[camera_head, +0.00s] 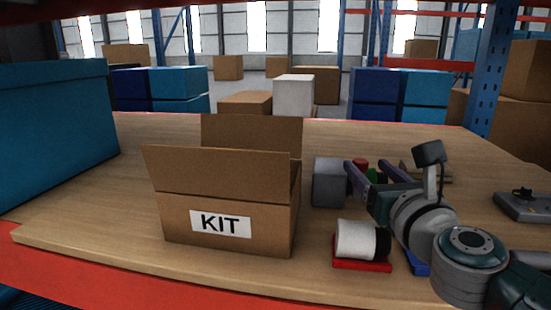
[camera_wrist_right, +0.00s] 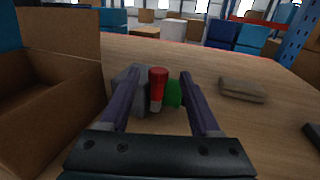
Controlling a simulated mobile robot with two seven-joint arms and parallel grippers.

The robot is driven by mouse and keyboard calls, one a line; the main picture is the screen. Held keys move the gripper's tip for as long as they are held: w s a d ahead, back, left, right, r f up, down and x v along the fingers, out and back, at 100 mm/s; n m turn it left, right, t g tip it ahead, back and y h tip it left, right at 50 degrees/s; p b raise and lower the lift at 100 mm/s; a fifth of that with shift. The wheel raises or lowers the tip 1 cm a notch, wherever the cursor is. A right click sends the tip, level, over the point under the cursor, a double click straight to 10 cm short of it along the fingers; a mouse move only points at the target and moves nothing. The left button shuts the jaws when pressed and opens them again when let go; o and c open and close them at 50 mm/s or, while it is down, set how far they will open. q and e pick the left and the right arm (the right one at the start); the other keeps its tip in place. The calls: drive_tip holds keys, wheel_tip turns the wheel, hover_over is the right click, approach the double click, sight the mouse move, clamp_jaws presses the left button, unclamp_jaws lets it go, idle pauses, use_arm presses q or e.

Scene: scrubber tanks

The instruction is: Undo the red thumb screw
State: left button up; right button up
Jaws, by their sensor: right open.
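The red thumb screw (camera_wrist_right: 158,78) shows upright in the right wrist view, with a pale lower end. It stands beside a grey block (camera_wrist_right: 131,88) and in front of a green part (camera_wrist_right: 174,93). In the head view only the red top (camera_head: 360,163) shows, between the grey block (camera_head: 329,183) and my gripper's fingers. My right gripper (camera_head: 366,166) is open, its fingers spread on either side of the screw; I see no contact with it. In the wrist view the jaws (camera_wrist_right: 160,74) are empty around it. My left gripper is not in view.
An open cardboard box marked KIT (camera_head: 228,222) stands left of the screw. A white roll-like part (camera_head: 357,240) on a red base lies in front, near my right arm. A grey device (camera_head: 525,204) sits far right. The wooden tabletop (camera_head: 100,225) is bare at left.

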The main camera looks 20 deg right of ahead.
sight(364, 164)
drive_tip(key=shift+b+x, duration=0.35)
drive_tip(key=shift+x, duration=1.6)
drive_tip(key=shift+a, duration=0.1)
drive_tip(key=shift+c, duration=0.4)
clamp_jaws()
